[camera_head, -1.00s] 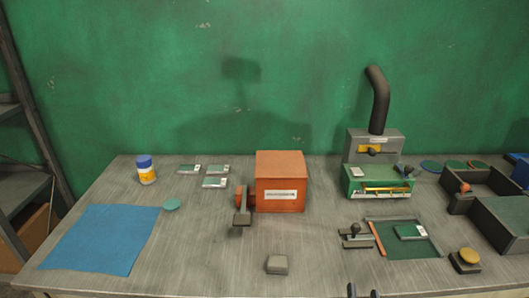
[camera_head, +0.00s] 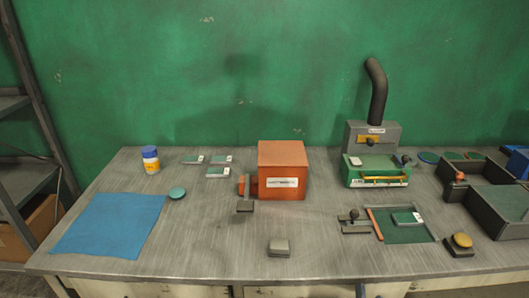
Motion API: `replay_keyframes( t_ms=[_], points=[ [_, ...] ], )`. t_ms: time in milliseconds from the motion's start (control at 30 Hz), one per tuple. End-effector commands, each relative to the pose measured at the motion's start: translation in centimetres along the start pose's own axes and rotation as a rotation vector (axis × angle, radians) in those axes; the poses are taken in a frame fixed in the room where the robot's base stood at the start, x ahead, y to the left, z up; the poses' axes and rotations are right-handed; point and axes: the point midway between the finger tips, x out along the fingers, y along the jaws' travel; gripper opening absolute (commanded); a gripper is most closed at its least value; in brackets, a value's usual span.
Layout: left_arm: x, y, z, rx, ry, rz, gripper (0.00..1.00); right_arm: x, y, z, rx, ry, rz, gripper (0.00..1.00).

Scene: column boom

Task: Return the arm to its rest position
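My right gripper (camera_head: 361,291) shows only as a thin dark sliver at the bottom edge of the head view, right of the middle and in front of the table. Most of it is cut off, so its opening and anything it holds are hidden. My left gripper is not in view. Nothing in the picture touches the visible sliver.
The grey table (camera_head: 215,245) bears an orange box (camera_head: 281,160) with a side lever, a green machine (camera_head: 376,171) with a black pipe, a blue cloth (camera_head: 110,225), a blue-capped jar (camera_head: 150,160), a grey block (camera_head: 279,246), a yellow-topped button (camera_head: 462,241) and dark bins (camera_head: 500,212).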

Motion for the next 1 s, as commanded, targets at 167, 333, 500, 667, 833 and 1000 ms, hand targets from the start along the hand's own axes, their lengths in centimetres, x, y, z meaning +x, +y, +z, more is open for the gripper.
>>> replay_keyframes(
  t_ms=[167, 333, 500, 667, 833, 1000],
  points=[
    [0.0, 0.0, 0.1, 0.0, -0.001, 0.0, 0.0, -0.7, -1.6, -0.4, 0.195, 0.04, -0.074, 0.43],
    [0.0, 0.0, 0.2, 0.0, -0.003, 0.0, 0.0, -1.9, -3.8, -1.4, 0.467, 0.087, -0.188, 0.43],
    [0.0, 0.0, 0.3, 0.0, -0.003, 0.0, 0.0, -4.4, -6.4, -3.5, 0.861, 0.138, -0.382, 0.43],
    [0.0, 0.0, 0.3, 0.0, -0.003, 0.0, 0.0, -7.8, -8.1, -6.0, 1.227, 0.159, -0.614, 0.43],
    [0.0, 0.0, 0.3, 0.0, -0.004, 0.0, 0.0, -12.2, -9.1, -8.4, 1.546, 0.134, -0.883, 0.43],
    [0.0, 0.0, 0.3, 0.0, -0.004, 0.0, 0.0, -15.6, -9.4, -9.8, 1.722, 0.086, -1.081, 0.43]
  ],
)
